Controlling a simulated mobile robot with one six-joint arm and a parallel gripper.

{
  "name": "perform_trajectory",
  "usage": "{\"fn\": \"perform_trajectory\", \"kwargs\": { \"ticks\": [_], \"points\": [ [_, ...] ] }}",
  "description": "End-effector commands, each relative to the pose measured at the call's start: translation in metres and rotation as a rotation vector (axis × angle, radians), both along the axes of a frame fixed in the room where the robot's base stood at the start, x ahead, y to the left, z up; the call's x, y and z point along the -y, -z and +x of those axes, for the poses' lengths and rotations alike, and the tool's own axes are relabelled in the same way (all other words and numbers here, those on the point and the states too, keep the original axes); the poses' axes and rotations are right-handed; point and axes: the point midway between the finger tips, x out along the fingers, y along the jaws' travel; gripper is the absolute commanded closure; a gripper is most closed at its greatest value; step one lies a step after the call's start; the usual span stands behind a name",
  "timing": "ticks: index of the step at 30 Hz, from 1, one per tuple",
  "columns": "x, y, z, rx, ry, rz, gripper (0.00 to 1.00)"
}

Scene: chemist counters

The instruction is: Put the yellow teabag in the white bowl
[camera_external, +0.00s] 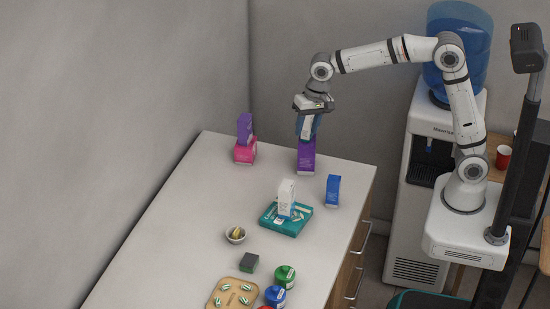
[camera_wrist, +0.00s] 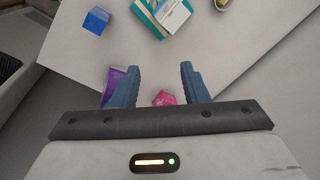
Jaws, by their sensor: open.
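My gripper (camera_external: 307,135) is high at the far end of the counter, above the purple box (camera_external: 306,158), well away from the bowl. Its blue fingers (camera_wrist: 160,85) are apart, with nothing held between them.
A pink box (camera_external: 245,152) with a purple one on top, a blue box (camera_external: 333,190) and a teal tray (camera_external: 285,226) with a white box share the counter.

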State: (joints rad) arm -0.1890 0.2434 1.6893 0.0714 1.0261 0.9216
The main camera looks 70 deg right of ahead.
Motion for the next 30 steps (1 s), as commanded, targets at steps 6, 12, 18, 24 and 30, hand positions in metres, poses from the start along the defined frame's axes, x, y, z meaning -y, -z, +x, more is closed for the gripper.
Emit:
{"fn": "perform_trajectory", "kwargs": {
  "ticks": [6,12,18,24,30],
  "points": [
    [0.048,-0.015,-0.087,0.067,-0.22,-0.069,0.59],
    [0.081,-0.006,-0.169,0.115,-0.429,-0.146,0.59],
    [0.102,0.018,-0.24,0.149,-0.614,-0.221,0.59],
    [0.111,0.037,-0.276,0.162,-0.72,-0.266,0.59],
    [0.112,0.041,-0.282,0.162,-0.74,-0.273,0.59]
  ]
}}
